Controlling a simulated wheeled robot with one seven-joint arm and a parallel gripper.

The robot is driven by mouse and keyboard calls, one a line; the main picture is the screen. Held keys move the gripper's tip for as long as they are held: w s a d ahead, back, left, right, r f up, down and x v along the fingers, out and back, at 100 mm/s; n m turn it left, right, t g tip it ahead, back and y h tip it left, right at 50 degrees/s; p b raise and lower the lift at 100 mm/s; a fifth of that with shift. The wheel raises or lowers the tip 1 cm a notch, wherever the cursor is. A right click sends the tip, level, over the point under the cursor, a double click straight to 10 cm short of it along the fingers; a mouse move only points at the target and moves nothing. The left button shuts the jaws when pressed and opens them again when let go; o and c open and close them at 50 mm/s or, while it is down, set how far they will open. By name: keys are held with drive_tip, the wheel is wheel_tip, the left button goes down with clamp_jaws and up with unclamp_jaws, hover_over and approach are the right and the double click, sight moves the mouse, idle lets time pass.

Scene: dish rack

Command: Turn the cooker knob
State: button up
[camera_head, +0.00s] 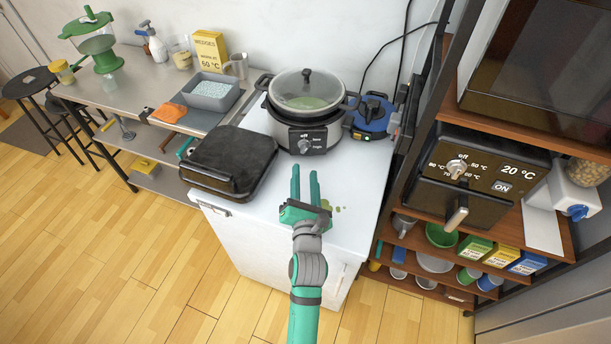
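The cooker (309,102) is a grey and black pot with a glass lid, standing at the back of the white cabinet top. Its knob (304,146) is a small light grey dial on the black front panel, with "off" printed above it. My gripper (304,173) is in front of the cooker, just below the knob in the picture, over the white top. Its two green fingers point toward the panel with a gap between them, and nothing shows between them. I cannot tell exactly how far the fingertips are from the knob.
A black closed appliance (230,160) sits left of my gripper. A blue device (372,115) stands right of the cooker. A shelf unit with a black oven (478,180) is at the right.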

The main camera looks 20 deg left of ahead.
sight(304, 151)
drive_tip(key=shift+a+m, duration=0.1)
drive_tip(key=shift+m, duration=1.1)
drive_tip(key=m, duration=0.2)
drive_tip(key=w+m, duration=0.1)
drive_tip(key=m, duration=0.2)
drive_tip(key=shift+x, duration=3.5)
